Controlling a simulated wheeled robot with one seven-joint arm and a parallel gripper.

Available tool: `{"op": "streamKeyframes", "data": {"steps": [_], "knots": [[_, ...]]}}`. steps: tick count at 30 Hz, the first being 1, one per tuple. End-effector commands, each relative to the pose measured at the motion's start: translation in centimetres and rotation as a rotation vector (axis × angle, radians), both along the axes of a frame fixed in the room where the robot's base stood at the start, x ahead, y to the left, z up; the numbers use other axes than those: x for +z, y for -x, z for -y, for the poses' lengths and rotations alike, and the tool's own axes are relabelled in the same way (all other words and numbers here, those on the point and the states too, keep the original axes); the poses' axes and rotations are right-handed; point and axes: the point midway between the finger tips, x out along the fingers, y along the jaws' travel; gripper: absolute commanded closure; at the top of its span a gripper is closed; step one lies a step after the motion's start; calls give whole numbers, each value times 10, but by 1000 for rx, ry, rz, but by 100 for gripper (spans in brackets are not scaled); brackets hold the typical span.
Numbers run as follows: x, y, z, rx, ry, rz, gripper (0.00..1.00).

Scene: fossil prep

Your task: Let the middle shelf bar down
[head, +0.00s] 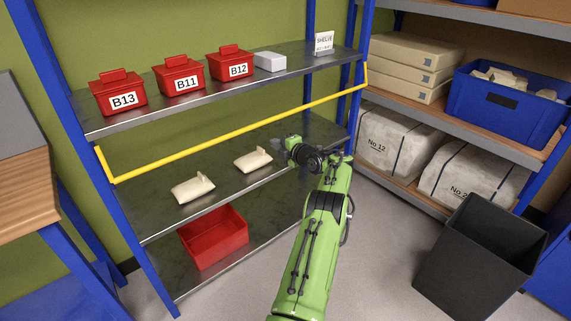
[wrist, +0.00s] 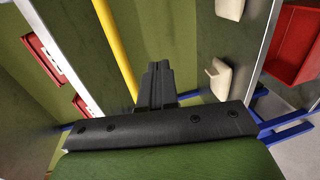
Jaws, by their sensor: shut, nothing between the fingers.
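The yellow bar (head: 240,124) spans the blue rack's front, below the upper shelf (head: 220,87) and above the middle shelf (head: 140,222). Short arms join its ends to the side posts. My gripper (head: 291,141) is below the bar, near the right part of the middle shelf. In the wrist view, its black fingers (wrist: 158,80) are closed together and empty. The bar (wrist: 116,42) runs past just left of them there, and its near part is hidden behind the gripper. I cannot tell whether they touch.
Red boxes B13 (head: 118,93), B11 (head: 180,77) and B12 (head: 231,64) stand on the upper shelf. Two cream bundles (head: 192,188) (head: 253,160) lie on the middle shelf. A red bin (head: 213,238) is below. A black bin (head: 478,255) stands at right.

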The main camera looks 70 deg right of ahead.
Motion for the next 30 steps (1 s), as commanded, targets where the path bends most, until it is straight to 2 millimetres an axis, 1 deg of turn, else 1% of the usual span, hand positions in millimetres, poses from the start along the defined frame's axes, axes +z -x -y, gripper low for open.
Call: {"op": "streamKeyframes", "data": {"steps": [1,3,7,10,14,30], "knots": [[-12,5,-3,0,-10,-4,100],[-26,14,-7,-3,-12,-2,100],[-47,25,-13,-1,-9,-1,100],[-56,31,-16,0,-6,0,100],[-60,33,-17,0,-5,0,100],[-61,33,-17,0,-4,0,100]]}}
